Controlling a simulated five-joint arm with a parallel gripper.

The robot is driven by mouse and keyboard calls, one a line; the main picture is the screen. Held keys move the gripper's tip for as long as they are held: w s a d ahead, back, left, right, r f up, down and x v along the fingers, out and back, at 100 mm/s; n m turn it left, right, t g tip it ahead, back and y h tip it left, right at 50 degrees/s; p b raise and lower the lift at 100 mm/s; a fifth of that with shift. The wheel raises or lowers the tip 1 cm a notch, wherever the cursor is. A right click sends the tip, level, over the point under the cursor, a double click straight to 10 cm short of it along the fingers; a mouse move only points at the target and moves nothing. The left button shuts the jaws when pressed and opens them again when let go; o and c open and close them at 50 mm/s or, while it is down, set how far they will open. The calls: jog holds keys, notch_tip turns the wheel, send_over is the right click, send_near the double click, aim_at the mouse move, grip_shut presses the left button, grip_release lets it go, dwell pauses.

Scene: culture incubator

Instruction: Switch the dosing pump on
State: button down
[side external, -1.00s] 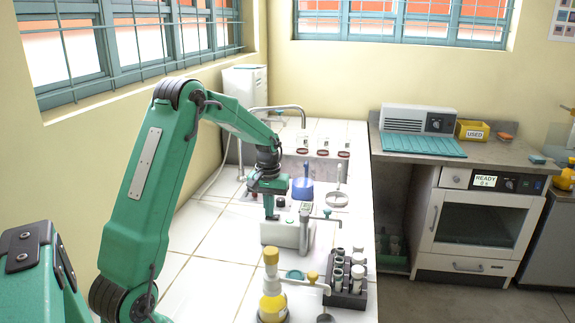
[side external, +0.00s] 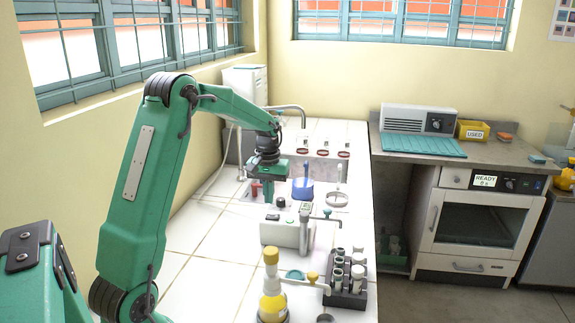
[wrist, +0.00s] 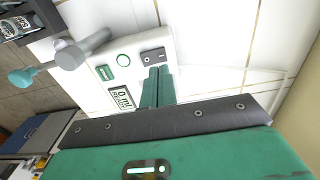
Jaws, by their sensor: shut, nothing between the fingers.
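The dosing pump is a white box (side external: 280,234) on the tiled bench, with a grey upright part (side external: 305,225) at its right. Which way the rocker is tipped I cannot tell.
A yellow-capped bottle (side external: 272,295) and a dark rack of tubes (side external: 347,285) stand in front of the pump. A blue container (side external: 302,190) and a small red item (side external: 254,189) are behind it. Bare tiles (side external: 205,240) lie to the left.

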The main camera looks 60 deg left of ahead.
aim_at(270, 217)
jog(key=shift+r, duration=1.3)
jog(key=shift+d+r, duration=0.1)
jog(key=s+d+r+m+t, duration=0.1)
jog(key=s+d+r+m, duration=0.2)
jog(key=d, duration=0.4)
jog(key=s+d+r+m+t, duration=0.1)
jog(key=s+d+r, duration=0.2)
jog(key=d+r, duration=0.35)
jog(key=s+d+f+m+t, duration=0.1)
jog(key=s+d+m+t, duration=0.2)
jog(key=s+d, duration=0.8)
jog(key=shift+s+m+t, duration=0.3)
jog(key=shift+s+m, duration=0.7)
jog(key=shift+s, duration=0.2)
jog(key=shift+f, duration=0.1)
